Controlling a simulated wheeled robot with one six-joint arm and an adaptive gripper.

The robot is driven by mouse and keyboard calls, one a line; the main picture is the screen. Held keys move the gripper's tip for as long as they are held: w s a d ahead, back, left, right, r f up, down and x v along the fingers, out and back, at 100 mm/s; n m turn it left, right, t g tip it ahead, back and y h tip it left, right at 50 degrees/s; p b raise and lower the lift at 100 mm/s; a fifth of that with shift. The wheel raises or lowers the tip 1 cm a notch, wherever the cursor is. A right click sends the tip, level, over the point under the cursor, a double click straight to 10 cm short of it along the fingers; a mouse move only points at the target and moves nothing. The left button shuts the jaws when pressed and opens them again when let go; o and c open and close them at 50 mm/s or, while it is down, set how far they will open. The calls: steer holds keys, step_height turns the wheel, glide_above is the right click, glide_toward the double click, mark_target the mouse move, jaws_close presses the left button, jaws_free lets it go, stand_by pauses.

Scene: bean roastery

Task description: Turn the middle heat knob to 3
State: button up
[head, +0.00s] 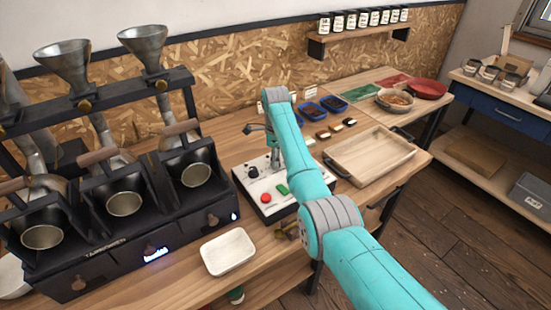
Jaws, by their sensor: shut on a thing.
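The roaster (105,255) stands at the left with three bays in a row, each with a round opening. A dark knob sits on its front below each bay. The middle knob (150,250) is above a lit blue display; its setting is too small to read. The left knob (78,282) and the right knob (212,220) are on the same front. My turquoise arm reaches up over the middle of the bench, well right of the middle knob.
A control box (243,184) with a red button, green switch and black knob lies beside my arm. A white tray (228,252) sits before the roaster. A wooden tray (370,157) is right of my arm. Blue dishes (334,103) stand behind.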

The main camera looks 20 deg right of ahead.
steer(key=shift+m, duration=0.6)
steer(key=o, duration=1.2)
steer(key=shift+c, duration=0.2)
step_height(320, 180, up, 12)
